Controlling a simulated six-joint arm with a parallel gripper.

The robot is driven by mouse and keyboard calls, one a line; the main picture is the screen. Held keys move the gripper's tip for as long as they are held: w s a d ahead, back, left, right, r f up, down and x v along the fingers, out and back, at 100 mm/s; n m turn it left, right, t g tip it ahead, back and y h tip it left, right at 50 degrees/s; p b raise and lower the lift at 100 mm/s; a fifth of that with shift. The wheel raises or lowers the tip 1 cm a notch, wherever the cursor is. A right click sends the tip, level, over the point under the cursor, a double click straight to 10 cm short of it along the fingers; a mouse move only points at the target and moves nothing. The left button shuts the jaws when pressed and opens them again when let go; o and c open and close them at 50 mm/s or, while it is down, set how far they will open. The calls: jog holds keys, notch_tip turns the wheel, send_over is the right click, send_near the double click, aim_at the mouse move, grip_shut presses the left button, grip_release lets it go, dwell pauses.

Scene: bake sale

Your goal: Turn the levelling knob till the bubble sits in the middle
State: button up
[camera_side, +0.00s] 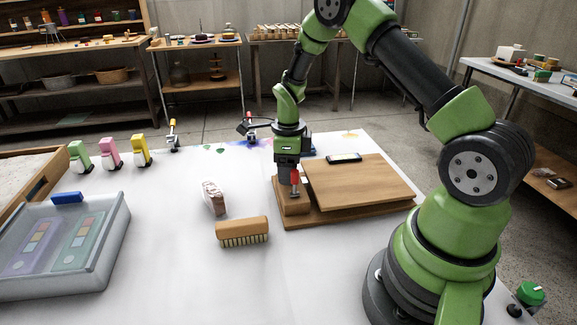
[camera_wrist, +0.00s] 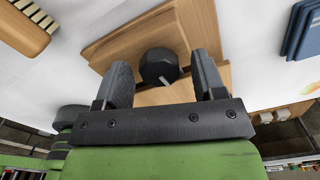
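The levelling knob (camera_wrist: 158,67) is black with a pale mark on its face. In the wrist view it stands between the two dark fingers of my gripper (camera_wrist: 162,75), with a gap on each side, so my gripper is open. In the side view my gripper (camera_side: 289,186) points down over the left end of the wooden base (camera_side: 340,214), and it hides the knob there. A wooden plate (camera_side: 362,180) sits on the base. A small dark level (camera_side: 344,158) with a pale greenish window lies at its back edge. The bubble is too small to tell.
A small brown and white item (camera_side: 213,197) lies left of the gripper. A clear bin (camera_side: 101,277) stands at the left front. White tabletop between is free.

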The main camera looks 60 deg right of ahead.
jog(key=c, duration=0.8)
jog(key=shift+n, duration=0.3)
jog(key=n, duration=0.3)
jog(key=shift+n, duration=0.4)
jog(key=n, duration=1)
jog(key=shift+n, duration=0.4)
jog(key=n, duration=0.3)
jog(key=shift+n, duration=2)
